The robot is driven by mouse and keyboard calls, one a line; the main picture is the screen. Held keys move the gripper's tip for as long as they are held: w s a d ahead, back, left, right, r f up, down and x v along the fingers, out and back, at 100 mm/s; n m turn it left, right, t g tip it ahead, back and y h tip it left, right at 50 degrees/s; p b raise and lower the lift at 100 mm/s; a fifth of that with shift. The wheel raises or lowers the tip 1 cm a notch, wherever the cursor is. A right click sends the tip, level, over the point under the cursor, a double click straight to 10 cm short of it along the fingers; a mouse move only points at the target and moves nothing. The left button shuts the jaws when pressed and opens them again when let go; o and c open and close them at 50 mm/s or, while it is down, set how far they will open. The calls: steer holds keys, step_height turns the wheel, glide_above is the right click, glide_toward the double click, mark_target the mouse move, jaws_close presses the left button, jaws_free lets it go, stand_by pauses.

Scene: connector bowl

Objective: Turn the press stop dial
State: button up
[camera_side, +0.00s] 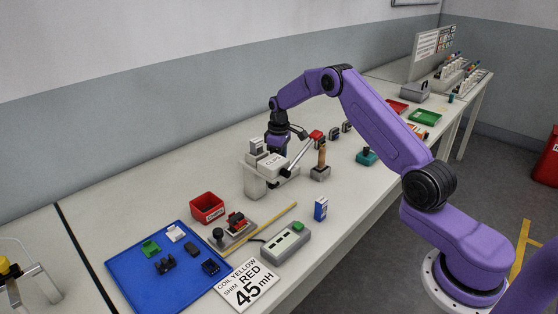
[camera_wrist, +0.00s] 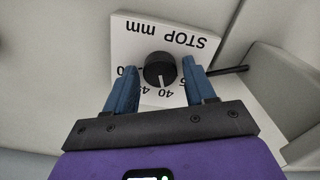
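The press stop dial (camera_wrist: 160,70) is a round black knob with a white pointer line, on a white plate (camera_wrist: 142,32) printed "STOP mm", upside down in the wrist view. The pointer aims down the picture, towards a number that looks like 40. My gripper (camera_wrist: 160,66) is open; its two blue fingers stand on either side of the dial, with a visible gap on each side. Some scale numbers are hidden behind the fingers. In the side view my gripper (camera_side: 279,146) is behind the grey press (camera_side: 254,180), and the dial is hidden.
A black rod (camera_wrist: 228,70) is just right of the right finger. In front of the press are a red bin (camera_side: 207,207), a blue tray (camera_side: 135,272) with parts, and a grey box with a green button (camera_side: 286,243). A wooden-handled tool (camera_side: 321,160) stands at its right.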

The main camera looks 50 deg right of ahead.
steer(key=shift+o, duration=0.3)
step_height(320, 180, up, 17)
steer(key=shift+r, duration=0.2)
stand_by(0.4)
steer(key=shift+n, duration=0.9)
steer(key=s+a, duration=0.1)
steer(key=a, duration=0.3)
steer(key=s+a+r, duration=0.1)
steer(key=s+a, duration=0.1)
steer(key=a, duration=0.2)
steer(key=s+a+r, duration=0.1)
steer(key=s+a, duration=0.1)
steer(key=a, duration=0.2)
steer(key=shift+a+r, duration=0.15)
steer(key=shift+a, duration=0.1)
steer(key=s+a+n, duration=0.2)
steer(key=s+a, duration=0.4)
steer(key=s, duration=0.7)
steer(key=s+a+n, duration=0.2)
steer(key=s+a, duration=0.3)
steer(key=s, duration=0.8)
steer(key=s+d+f+n, duration=0.1)
steer(key=s+d+f, duration=0.1)
steer(key=s, duration=0.5)
steer(key=s+d+f+n, duration=0.1)
steer(key=s+d+f, duration=0.1)
steer(key=s, duration=0.5)
steer(key=shift+s+f, duration=0.15)
